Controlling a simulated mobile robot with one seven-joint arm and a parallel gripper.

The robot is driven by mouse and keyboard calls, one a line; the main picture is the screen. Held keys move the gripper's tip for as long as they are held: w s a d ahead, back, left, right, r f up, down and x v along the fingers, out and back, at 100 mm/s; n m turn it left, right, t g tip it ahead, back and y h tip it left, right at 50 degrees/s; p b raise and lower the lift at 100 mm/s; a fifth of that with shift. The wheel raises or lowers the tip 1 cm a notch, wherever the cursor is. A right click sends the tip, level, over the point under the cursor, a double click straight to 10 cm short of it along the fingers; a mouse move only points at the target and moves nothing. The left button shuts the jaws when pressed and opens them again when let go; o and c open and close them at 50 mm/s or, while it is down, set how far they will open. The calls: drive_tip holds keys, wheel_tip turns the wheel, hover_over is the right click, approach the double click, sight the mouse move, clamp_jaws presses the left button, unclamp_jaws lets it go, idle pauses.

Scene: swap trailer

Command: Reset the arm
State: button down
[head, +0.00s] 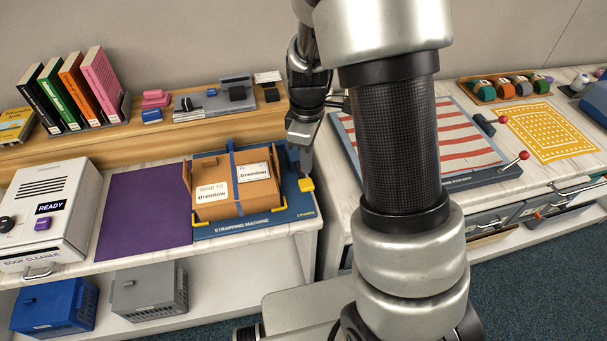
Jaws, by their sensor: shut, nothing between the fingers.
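My gripper (304,174) points down at the right end of the blue strapping machine (250,228). Its fingertips are shut and empty, just above or touching a yellow button or lever (306,185); I cannot tell which. A cardboard parcel (236,184) with a blue strap around it and two white labels sits on the machine. My arm crosses the middle of the view and hides part of the bench on the right.
A white book cleaner (42,225) stands left of a purple mat (145,210). Books (85,90) stand on the back shelf. Blue (55,305) and grey (145,292) crates sit below.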

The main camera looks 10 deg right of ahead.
idle(0.4)
drive_tip(key=s+r+m+t+p, duration=0.1)
drive_tip(key=s+r+m+t, duration=0.1)
drive_tip(key=s+r+m, duration=0.4)
drive_tip(key=s+r+m+t+p, duration=0.1)
drive_tip(key=s+r+m+t, duration=0.2)
drive_tip(key=s+r, duration=0.9)
wheel_tip(320, 180, up, 7)
drive_tip(key=m, duration=0.3)
drive_tip(key=shift+s+r+t, duration=0.15)
drive_tip(key=shift+s+t, duration=0.05)
drive_tip(key=shift+t, duration=0.1)
